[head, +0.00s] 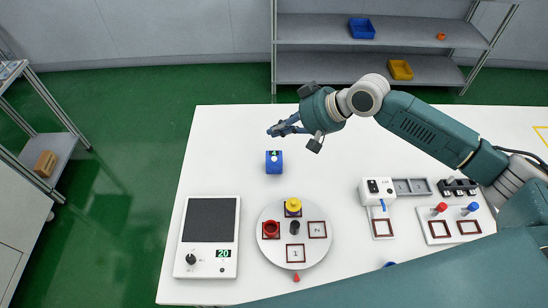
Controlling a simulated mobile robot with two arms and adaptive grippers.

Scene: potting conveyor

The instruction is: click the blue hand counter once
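The blue hand counter (274,164) stands on the white table, left of the table's middle. My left gripper is not in view.
A white device (231,240) reading 20 with a dark plate stands at front left. A round turntable (270,255) with red and yellow pieces is in front of the counter. Small stations (376,192) stand at right. The table (225,150) around the counter is clear.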

